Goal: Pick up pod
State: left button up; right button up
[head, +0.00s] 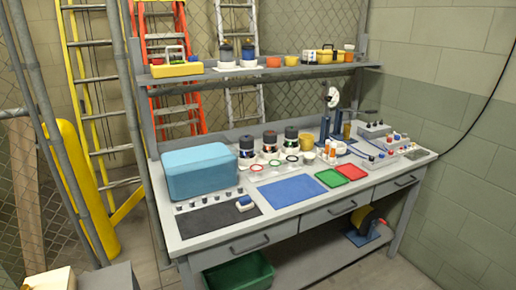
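Three dark-topped cylindrical units that look like pods stand upright in a row at the back of the bench: a left one (247,151), a middle one (269,143) and a right one (291,136). I cannot tell which of these is the task's pod. Neither of my grippers is in view, and nothing is seen touching these units.
The grey workbench (200,232) carries a light-blue box (199,171), a black mat (218,219), a blue mat (289,190), red and green trays, and coloured rings before the cylinders. Control boxes (377,131) stand at right. Ladders and mesh fencing are behind; a green bin (240,272) is below.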

aim_at(244, 154)
jog(key=l+u, duration=0.1)
jog(key=u, duration=0.35)
jog(key=i+l+u, duration=0.2)
jog(key=l, duration=0.3)
jog(key=i+l+u, duration=0.15)
jog(key=l, duration=0.35)
jog(key=l+u, duration=0.2)
jog(key=l, duration=0.3)
jog(key=i+l+u, duration=0.2)
jog(key=l, duration=0.4)
jog(key=k+j, duration=0.05)
jog(key=k, duration=0.05)
